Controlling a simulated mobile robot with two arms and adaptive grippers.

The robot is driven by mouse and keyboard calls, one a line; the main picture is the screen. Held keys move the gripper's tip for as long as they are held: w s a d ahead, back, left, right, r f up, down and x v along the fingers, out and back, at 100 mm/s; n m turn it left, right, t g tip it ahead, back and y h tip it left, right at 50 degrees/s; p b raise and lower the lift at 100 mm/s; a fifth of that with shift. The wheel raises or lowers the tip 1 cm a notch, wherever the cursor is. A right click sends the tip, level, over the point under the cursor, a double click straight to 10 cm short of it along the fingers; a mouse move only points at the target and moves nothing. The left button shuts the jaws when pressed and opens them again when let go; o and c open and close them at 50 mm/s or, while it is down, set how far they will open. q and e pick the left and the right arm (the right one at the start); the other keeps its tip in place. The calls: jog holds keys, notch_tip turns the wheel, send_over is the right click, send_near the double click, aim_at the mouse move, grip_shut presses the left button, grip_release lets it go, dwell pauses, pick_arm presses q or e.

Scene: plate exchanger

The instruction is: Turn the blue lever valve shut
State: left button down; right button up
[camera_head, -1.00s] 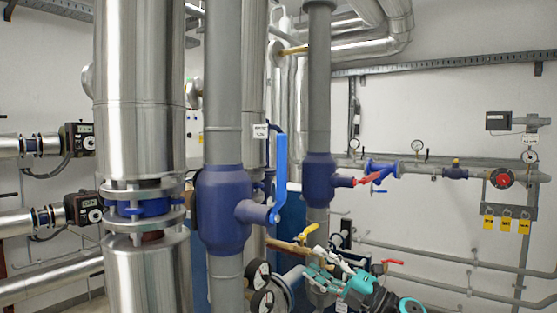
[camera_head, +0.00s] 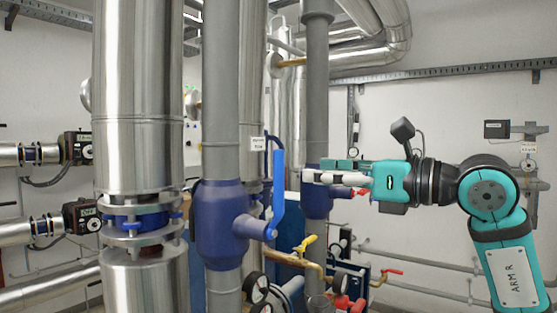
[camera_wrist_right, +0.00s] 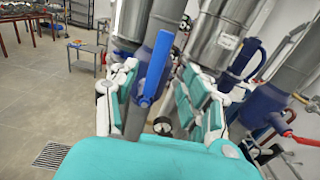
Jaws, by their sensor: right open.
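The blue lever (camera_head: 278,190) stands upright, parallel to the grey pipe, on a stub at the right of the blue valve body (camera_head: 222,225). My right gripper (camera_head: 318,172) is to the right of the lever in the head view, fingers pointing left towards it, with a gap between. In the right wrist view the open fingers (camera_wrist_right: 160,95) spread to either side and the lever (camera_wrist_right: 154,68) shows between them, farther ahead. Nothing is held. My left gripper is in neither view.
A second grey pipe with a blue valve (camera_head: 317,200) and red handle stands behind my right gripper, which partly covers it. A wide metal pipe (camera_head: 138,90) stands at left.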

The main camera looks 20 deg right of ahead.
aim_at(283, 171)
jog(key=p+x, duration=0.3)
jog(key=x, duration=0.5)
jog(key=shift+w+r, duration=0.1)
jog(key=shift+w+a, duration=0.4)
jog(key=shift+w, duration=0.05)
grip_shut()
